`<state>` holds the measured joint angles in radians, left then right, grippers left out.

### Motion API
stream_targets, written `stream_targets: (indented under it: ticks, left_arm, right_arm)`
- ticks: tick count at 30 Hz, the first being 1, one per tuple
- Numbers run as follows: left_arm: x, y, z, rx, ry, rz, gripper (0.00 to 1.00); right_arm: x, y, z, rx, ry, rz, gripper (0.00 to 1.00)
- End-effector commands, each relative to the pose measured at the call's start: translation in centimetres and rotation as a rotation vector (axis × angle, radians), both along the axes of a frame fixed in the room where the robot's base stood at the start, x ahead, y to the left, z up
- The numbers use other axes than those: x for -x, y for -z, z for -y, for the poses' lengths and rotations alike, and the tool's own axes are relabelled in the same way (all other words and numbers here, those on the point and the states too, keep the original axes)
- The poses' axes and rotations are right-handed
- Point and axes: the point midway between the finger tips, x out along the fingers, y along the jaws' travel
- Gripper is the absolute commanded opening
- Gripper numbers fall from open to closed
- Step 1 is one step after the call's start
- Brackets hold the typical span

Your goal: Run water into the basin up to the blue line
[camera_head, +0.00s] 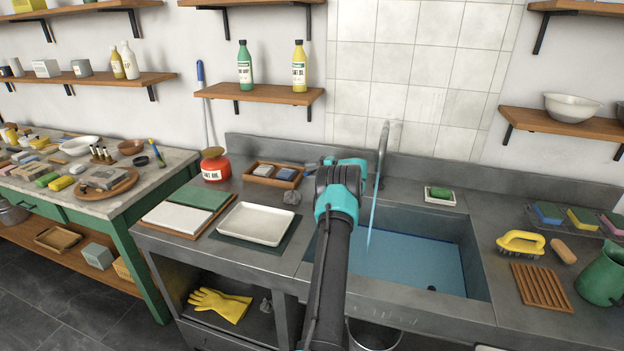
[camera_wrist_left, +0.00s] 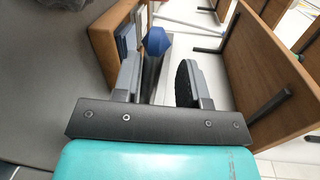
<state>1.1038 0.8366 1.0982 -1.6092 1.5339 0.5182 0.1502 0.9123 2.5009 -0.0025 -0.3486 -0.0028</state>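The steel basin (camera_head: 478,262) is set in the counter, with blue-tinted water (camera_head: 405,262) across its bottom. A thin blue stream of water (camera_head: 371,220) falls into it from the tap (camera_head: 383,150). I cannot make out the blue line. My left gripper (camera_head: 318,164) is just left of the tap, above the counter behind the basin. In the left wrist view its fingers (camera_wrist_left: 160,85) are apart. A blue-tipped dark piece (camera_wrist_left: 157,42), possibly the tap's lever, shows between and beyond them; I cannot tell if they touch it. My right gripper is out of view.
A white tray (camera_head: 254,223), a red tin (camera_head: 214,166) and a wooden box (camera_head: 272,173) stand left of the basin. A green soap (camera_head: 440,193) sits behind it. A yellow brush (camera_head: 521,242), wooden rack (camera_head: 541,287) and green jug (camera_head: 602,275) are at right.

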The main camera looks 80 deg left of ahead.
Motion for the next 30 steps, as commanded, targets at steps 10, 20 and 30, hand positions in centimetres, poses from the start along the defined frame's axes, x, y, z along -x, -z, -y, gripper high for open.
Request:
stream_targets:
  ticks: [10,20,30]
  left_arm:
    - [0.2,-3.4,1.0,-0.005,-0.002,-0.002,0.57]
    - [1.2,-3.7,4.2,-0.005,-0.006,-0.005,0.66]
    - [1.8,-3.9,8.3,-0.004,-0.002,-0.002,0.39]
  right_arm:
    - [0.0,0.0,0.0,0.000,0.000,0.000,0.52]
    - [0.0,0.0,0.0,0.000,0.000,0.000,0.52]
    - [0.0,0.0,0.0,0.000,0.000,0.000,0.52]
